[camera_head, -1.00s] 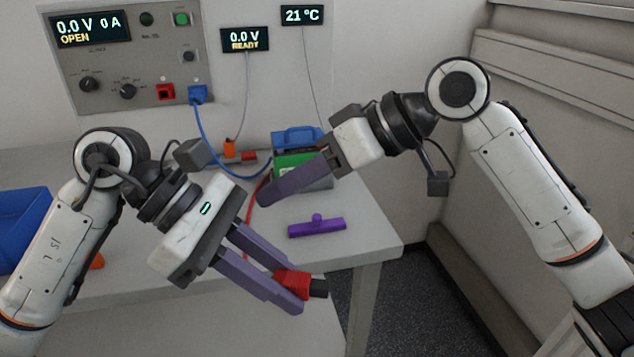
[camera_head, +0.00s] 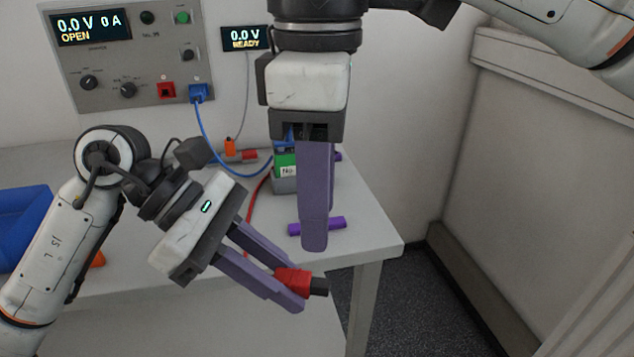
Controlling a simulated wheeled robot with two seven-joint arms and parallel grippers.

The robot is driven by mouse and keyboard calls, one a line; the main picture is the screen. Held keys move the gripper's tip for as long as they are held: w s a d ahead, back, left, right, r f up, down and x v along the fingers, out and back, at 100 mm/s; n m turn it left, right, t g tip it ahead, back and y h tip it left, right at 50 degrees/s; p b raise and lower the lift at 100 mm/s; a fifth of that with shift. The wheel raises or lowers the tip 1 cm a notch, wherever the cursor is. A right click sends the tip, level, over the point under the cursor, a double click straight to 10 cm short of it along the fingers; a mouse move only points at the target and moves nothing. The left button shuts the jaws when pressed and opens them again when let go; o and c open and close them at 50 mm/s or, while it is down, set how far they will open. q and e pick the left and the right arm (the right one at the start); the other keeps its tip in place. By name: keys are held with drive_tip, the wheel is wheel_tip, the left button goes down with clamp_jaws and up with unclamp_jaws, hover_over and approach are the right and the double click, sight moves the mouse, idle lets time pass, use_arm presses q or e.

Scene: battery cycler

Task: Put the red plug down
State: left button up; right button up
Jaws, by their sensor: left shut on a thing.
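The red plug (camera_head: 291,281) with a dark end is held between the purple fingertips of my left gripper (camera_head: 281,280). My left gripper is shut on it, in the air in front of the table's front edge. A red cable (camera_head: 252,202) lies on the table beside the battery; whether it runs to the plug is hidden. My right gripper (camera_head: 314,245) points down in front of the purple bar (camera_head: 336,223) and hides its middle. Its fingers line up in this view, so I cannot tell its opening.
The battery (camera_head: 285,186), green and grey, stands on the table (camera_head: 362,240), partly behind my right gripper. The cycler panel (camera_head: 120,55) has a red socket (camera_head: 166,90) and a blue plug (camera_head: 198,92) with a blue cable. A blue bin (camera_head: 22,225) stands at left.

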sight(318, 280)
wheel_tip(318, 280, down, 10)
drive_tip(key=shift+f, duration=0.1)
idle(0.4)
drive_tip(key=c, duration=0.9)
use_arm(q)
drive_tip(key=o, duration=0.9)
drive_tip(key=shift+a, duration=0.1)
